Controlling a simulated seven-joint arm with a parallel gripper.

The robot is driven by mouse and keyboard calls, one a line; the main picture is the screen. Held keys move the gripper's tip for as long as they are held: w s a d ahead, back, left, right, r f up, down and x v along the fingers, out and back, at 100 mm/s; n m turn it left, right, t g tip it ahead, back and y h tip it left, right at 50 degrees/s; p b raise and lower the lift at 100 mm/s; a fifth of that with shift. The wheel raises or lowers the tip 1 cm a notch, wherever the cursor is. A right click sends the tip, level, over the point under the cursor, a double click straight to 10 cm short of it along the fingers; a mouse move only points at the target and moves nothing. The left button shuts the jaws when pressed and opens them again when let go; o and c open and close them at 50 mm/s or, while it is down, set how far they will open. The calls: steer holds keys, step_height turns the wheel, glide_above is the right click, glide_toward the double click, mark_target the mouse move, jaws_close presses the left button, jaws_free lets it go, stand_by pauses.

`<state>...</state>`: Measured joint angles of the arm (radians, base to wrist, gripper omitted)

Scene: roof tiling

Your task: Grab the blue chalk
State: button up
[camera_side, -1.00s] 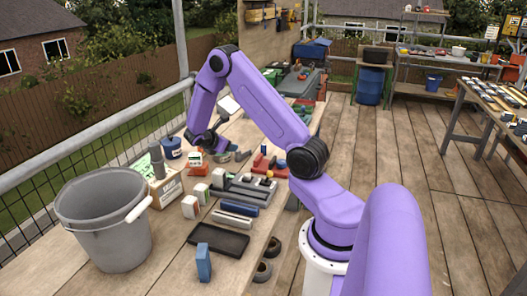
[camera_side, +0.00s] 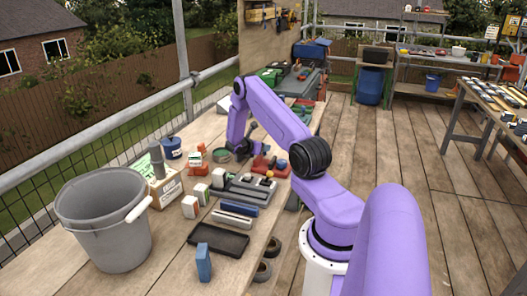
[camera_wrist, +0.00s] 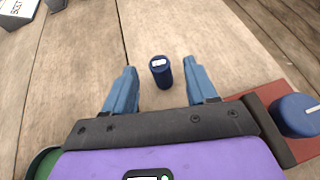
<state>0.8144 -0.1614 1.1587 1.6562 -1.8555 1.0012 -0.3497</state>
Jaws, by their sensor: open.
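A small dark blue cylinder (camera_wrist: 161,75) with a white label, likely the blue chalk, stands on the wooden bench in the wrist view. My gripper (camera_wrist: 160,66) is open, with one blue finger to each side of the cylinder in the picture. The fingers look apart from it, and nothing is held. I cannot tell how high they are above the bench. In the side view my arm hides the fingertips and the cylinder.
A red board (camera_wrist: 300,148) with a round blue thing (camera_wrist: 297,114) lies close right of my gripper. A green round container (camera_wrist: 43,163) is at lower left. In the side view, a grey bucket (camera_side: 103,235), black tray (camera_side: 218,239) and blue block (camera_side: 204,262) are nearer the camera.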

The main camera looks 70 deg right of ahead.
steer(key=shift+x, duration=0.95)
jaws_close()
steer(key=shift+r, duration=0.1)
